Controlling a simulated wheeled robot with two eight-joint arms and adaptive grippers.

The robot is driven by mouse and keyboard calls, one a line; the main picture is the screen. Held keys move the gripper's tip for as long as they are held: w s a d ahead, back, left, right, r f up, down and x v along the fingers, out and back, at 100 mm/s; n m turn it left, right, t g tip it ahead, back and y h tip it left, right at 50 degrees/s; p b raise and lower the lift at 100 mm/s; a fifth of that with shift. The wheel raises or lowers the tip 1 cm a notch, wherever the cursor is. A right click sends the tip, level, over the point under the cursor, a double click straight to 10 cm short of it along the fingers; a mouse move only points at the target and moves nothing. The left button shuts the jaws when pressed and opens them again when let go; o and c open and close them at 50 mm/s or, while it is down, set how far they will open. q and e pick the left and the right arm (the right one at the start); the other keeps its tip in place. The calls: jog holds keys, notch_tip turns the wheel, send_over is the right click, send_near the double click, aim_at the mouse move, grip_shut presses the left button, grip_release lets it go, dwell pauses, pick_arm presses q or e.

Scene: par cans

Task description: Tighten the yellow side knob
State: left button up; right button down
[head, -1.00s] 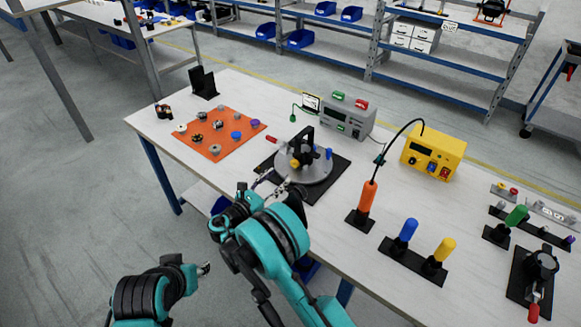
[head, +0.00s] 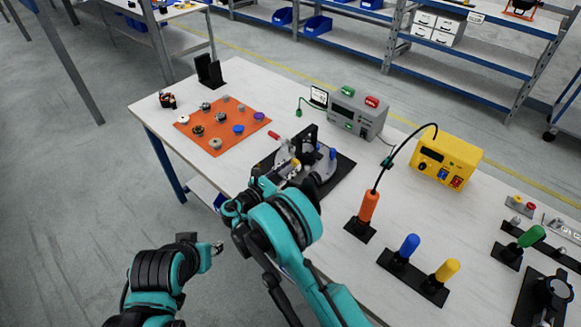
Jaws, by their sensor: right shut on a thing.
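The round grey fixture (head: 323,172) stands on a black mat on the white table, with a black upright clamp (head: 308,138) and a blue knob (head: 332,153) on it. The yellow side knob (head: 295,168) is on the fixture's near side, mostly hidden by my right gripper. My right gripper (head: 286,175) reaches in from the front and is shut on the yellow knob. My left gripper (head: 217,248) hangs in front of the table, away from everything; its fingers are too small to read.
An orange mat (head: 215,148) with several small parts lies to the left. Behind stand a grey box (head: 358,112) and a yellow power unit (head: 446,158). An orange-handled tool (head: 369,206) and blue and yellow handles (head: 409,245) stand to the right.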

jog(key=shift+m, duration=2.9)
jog(key=c, duration=1.2)
grip_release()
jog(key=shift+d, duration=0.1)
